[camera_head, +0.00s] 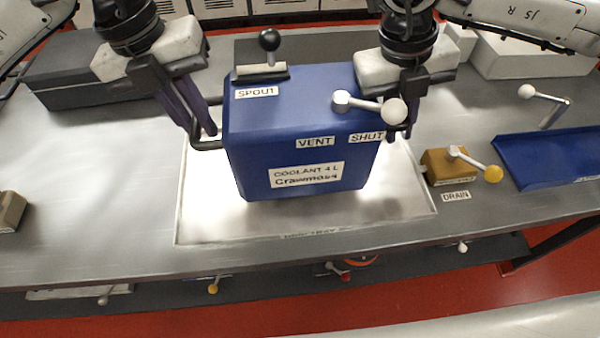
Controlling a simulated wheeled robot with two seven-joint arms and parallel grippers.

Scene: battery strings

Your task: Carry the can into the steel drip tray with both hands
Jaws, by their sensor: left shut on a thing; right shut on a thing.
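The can (295,152) is a blue box labelled "COOLANT 4 L", with "SPOUT", "VENT" and "SHUT" labels on it. It has a black-knobbed lever on its top left and a white-knobbed vent lever at its right. The steel drip tray (205,222) is a shallow bright tray in the worktop. The can is over the tray; I cannot tell if its base touches the tray floor. My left gripper (205,135) is shut on the handle at the can's left side. My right gripper (400,130) is shut at the can's right side, its grip partly hidden.
A brass drain valve (447,167) with a yellow knob stands right of the tray. A blue tray (550,158) and a white-knobbed crank (548,105) are further right. A dark grey box (85,75) is at the back left.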

